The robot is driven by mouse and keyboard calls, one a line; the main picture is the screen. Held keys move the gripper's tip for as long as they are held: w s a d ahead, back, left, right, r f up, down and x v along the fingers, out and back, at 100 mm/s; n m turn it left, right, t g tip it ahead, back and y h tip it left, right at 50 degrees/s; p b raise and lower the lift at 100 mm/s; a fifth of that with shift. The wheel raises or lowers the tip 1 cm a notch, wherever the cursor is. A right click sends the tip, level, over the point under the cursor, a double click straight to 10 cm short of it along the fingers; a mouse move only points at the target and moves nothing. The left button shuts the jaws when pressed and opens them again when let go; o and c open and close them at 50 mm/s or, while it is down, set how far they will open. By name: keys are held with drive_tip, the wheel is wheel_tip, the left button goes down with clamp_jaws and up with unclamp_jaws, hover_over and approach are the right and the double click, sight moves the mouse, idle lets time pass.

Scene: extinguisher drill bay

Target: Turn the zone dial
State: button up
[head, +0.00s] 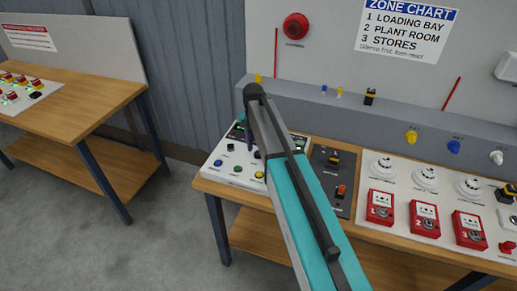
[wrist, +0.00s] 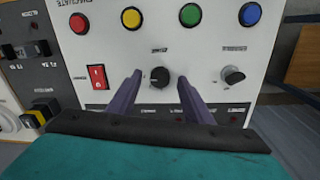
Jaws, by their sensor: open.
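In the wrist view the white control panel (wrist: 205,62) faces me. A round dark dial (wrist: 159,77) sits between the two purple fingers of my gripper (wrist: 158,82), which is open. One finger is on each side of the dial, with gaps visible; I cannot tell how deep the fingers reach. A second dark knob with a lighter pointer (wrist: 233,75) is to the right. The labels above both knobs are too blurred to read. In the head view the panel (head: 213,170) lies on the bench, partly hidden by my arm, with the dials and gripper not clearly visible.
A red rocker switch (wrist: 97,77) is left of the dial. A dark panel (head: 331,178) and red call points (head: 380,206) stand to the right in the head view.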

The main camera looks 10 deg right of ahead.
drive_tip(key=shift+f, duration=0.8)
